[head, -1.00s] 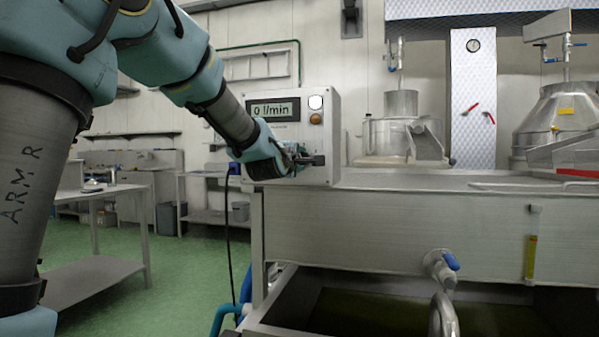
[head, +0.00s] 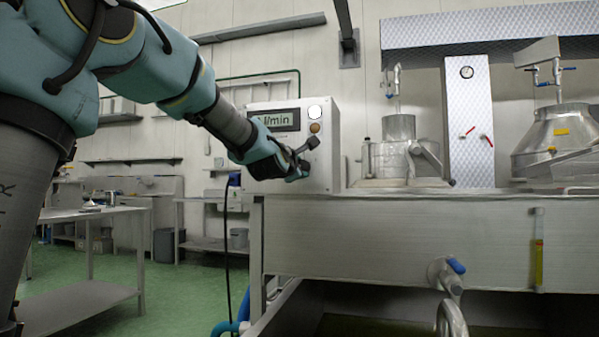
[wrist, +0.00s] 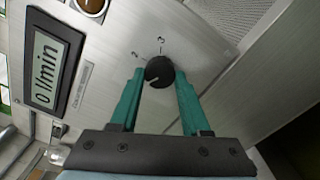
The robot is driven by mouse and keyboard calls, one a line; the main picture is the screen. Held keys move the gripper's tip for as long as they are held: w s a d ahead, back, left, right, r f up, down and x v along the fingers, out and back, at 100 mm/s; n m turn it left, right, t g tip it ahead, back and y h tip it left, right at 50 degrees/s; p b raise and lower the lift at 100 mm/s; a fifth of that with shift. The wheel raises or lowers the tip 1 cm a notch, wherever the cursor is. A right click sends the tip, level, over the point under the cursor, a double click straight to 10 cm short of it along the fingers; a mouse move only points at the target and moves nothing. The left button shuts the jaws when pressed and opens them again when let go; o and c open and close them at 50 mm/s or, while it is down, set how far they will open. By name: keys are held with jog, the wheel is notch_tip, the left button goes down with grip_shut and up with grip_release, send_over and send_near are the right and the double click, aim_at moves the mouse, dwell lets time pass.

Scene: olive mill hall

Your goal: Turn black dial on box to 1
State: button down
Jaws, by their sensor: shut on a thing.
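The light grey box (head: 328,172) stands at the left end of a long steel tank. In the wrist view the black dial (wrist: 159,71) sits on the box's front face (wrist: 105,105), with small printed marks around it; I read a 2 and a 3. A pale line on the dial points down and to the left in that view. My gripper (wrist: 160,78) is shut on the dial, one green finger on each side. In the head view my gripper (head: 300,163) is at the box front and hides the dial. The display (wrist: 50,70) reads 0 l/min.
A round lamp or button (wrist: 92,5) is beside the display. The steel tank (head: 400,235) runs right, with a blue-handled tap (head: 447,274) and a sight tube (head: 538,248). A dark cable (head: 227,250) hangs left of the box. A steel table (head: 85,214) stands at left.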

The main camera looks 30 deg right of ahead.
dwell(0.3)
jog(key=shift+c, duration=1.9)
grip_release()
jog(key=b+v, duration=0.1)
jog(key=v, duration=0.9)
jog(key=shift+s+a, duration=0.3)
